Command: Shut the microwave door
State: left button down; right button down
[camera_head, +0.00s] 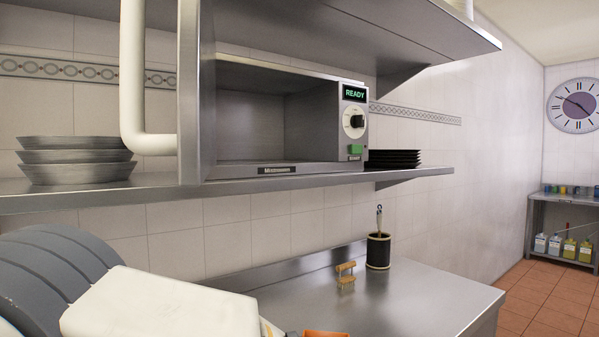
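The microwave (355,115) stands on a metal wall shelf, with a green READY display, a dial and a green button. Its cavity is open and looks empty. The microwave door (190,90) stands open at the left side of the cavity, swung out toward me and seen nearly edge-on. A thick white bar (133,75), apparently the door handle, bends into the door's left face. Its top and the door's upper end are cut off by the picture. Neither of my grippers shows.
Metal bowls or pans (77,160) are stacked left of the door. Black plates (393,159) sit right of the microwave. Below are a steel counter (400,300), a black utensil holder (378,251), grey discs (55,270) and a white slab-like object (160,308). An upper shelf (400,25) overhangs the microwave.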

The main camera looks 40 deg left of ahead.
aim_at(193, 144)
jog(key=z, duration=0.5)
jog(key=k, duration=1.1)
jog(key=u, duration=1.7)
